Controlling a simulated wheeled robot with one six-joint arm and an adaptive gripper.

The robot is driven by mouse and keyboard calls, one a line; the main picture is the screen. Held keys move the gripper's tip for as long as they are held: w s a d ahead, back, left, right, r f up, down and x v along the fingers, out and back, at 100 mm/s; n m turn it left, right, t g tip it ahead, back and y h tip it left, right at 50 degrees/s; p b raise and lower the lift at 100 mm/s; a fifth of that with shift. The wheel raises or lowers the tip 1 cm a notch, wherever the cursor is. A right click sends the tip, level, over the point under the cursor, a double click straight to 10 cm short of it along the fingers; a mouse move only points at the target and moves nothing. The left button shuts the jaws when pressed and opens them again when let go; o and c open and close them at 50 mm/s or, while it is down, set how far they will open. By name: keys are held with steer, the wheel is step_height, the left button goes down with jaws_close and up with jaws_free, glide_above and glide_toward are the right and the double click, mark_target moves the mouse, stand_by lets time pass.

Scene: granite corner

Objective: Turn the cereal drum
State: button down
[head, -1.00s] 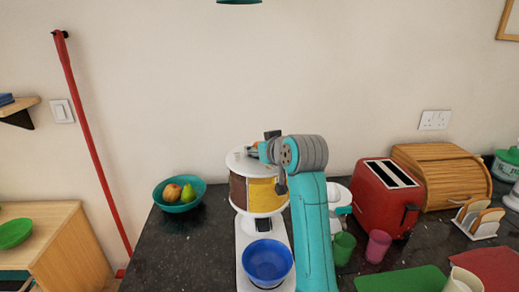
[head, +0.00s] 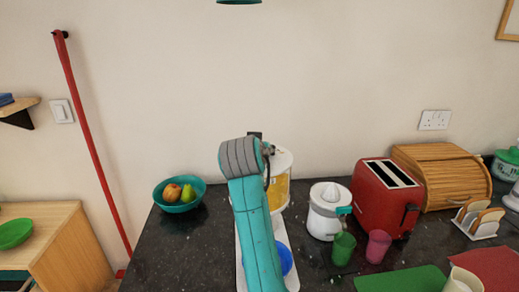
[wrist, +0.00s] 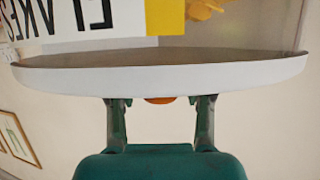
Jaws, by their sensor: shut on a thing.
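The cereal drum (head: 280,192) stands on a white stand (head: 291,281) at the back of the counter, with a white lid and a yellow panel showing. My arm hides its left part. A blue bowl (head: 287,261) sits on the stand below it, mostly hidden. In the wrist view the drum's white rim (wrist: 160,76) crosses the picture, with black letters on a white panel beside a yellow one. My gripper (wrist: 161,102) is at the rim, shut on a small orange knob (wrist: 160,100), mostly hidden by the rim. In the head view my arm hides most of the gripper.
A white juicer (head: 327,212), green cup (head: 343,249), pink cup (head: 378,246) and red toaster (head: 388,198) stand to the right. A teal fruit bowl (head: 180,206) is at the left. The dark counter (head: 190,255) is clear in front of it.

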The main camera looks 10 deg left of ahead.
stand_by(0.3)
steer(key=shift+c, duration=2.2)
jaws_free()
steer(key=v, duration=1.2)
